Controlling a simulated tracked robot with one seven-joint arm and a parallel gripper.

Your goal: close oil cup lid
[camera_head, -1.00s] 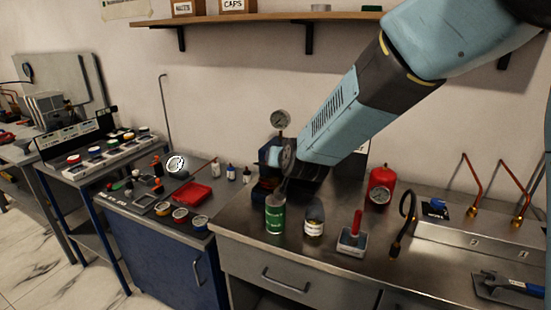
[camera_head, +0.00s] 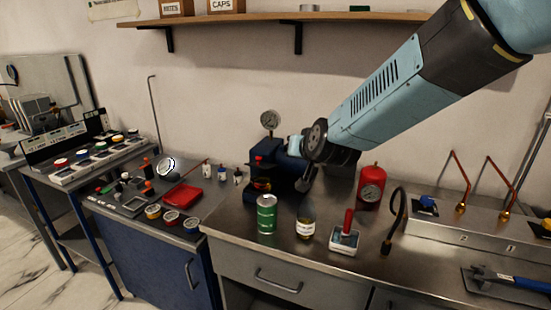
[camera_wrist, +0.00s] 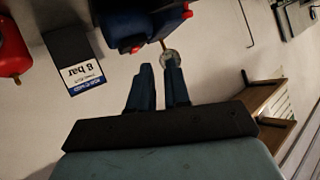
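My gripper (camera_head: 305,183) is beside the right of the rig in the head view, mostly hidden by my wrist. In the wrist view my gripper (camera_wrist: 159,66) has two dark fingers apart with nothing between them. A small round disc, probably the gauge, shows by one fingertip.
An "8 bar" sign (camera_wrist: 75,62) is on the wall. A shelf (camera_head: 290,17) runs above.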

